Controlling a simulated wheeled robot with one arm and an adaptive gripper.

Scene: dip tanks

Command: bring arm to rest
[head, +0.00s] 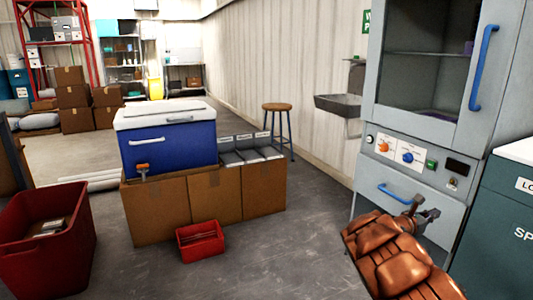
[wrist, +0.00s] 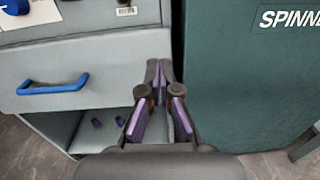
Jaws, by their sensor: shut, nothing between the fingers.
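My gripper (head: 424,206) is at the end of my brown arm, at the lower right of the head view, in front of the grey cabinet (head: 365,205). In the wrist view my gripper (wrist: 159,68) has its dark fingers with purple pads drawn together at the tips, with nothing between them. It points at the gap between the grey cabinet's drawer front (wrist: 95,62) and a dark green cabinet (wrist: 245,85). Whether the fingertips touch either one cannot be told.
The drawer's blue handle (wrist: 52,87) sticks out at left. Small purple pieces (wrist: 97,123) lie in the open space below. A blue cooler (head: 170,145) stands on cardboard boxes (head: 155,210). Red bins (head: 200,241) stand on the floor. Grey floor is clear in the middle.

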